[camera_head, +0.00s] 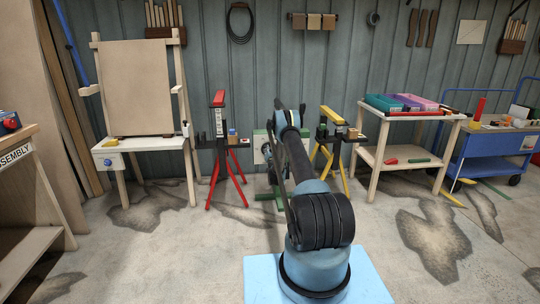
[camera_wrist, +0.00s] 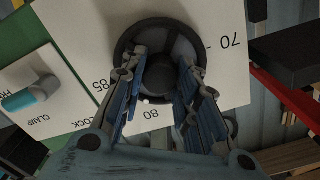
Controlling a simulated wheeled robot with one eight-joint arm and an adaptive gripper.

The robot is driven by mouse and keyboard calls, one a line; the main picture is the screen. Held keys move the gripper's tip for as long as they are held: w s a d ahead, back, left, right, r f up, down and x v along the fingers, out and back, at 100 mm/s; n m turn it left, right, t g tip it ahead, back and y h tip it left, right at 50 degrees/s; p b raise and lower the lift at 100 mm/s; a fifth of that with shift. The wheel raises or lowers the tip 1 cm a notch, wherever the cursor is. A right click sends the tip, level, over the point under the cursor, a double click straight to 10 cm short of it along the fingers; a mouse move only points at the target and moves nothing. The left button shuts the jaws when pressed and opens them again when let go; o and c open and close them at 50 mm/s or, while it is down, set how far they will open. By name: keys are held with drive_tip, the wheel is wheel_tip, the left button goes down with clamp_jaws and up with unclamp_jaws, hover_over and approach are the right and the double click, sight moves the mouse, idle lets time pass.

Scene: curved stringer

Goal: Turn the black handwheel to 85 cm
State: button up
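The black handwheel (camera_wrist: 163,30) fills the middle of the wrist view, set on a white panel (camera_wrist: 75,18) with the upside-down numbers 70, 80 and 85 around it. A small white spot shows low on the wheel, near the 80. My gripper (camera_wrist: 163,76) is in front of the wheel, its two fingers apart over the wheel's face with a gap between them. Whether the fingertips touch the wheel is not clear. In the head view, my arm reaches to a pale panel (camera_head: 259,147) on a green stand and hides the handwheel.
In the wrist view, a teal clamp lever (camera_wrist: 33,94) sits beside the wheel, on a white plate marked CLAMP and LOCK. A red stand (camera_head: 220,140) and a yellow stand (camera_head: 330,140) flank the panel. A wooden table (camera_head: 390,160) with trays is at right.

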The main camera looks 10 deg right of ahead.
drive_tip(key=shift+s+m, duration=0.1)
drive_tip(key=shift+m, duration=0.3)
idle(0.5)
drive_tip(key=shift+a+f+m, duration=0.1)
drive_tip(key=shift+m, duration=3.9)
drive_tip(key=o, duration=1.1)
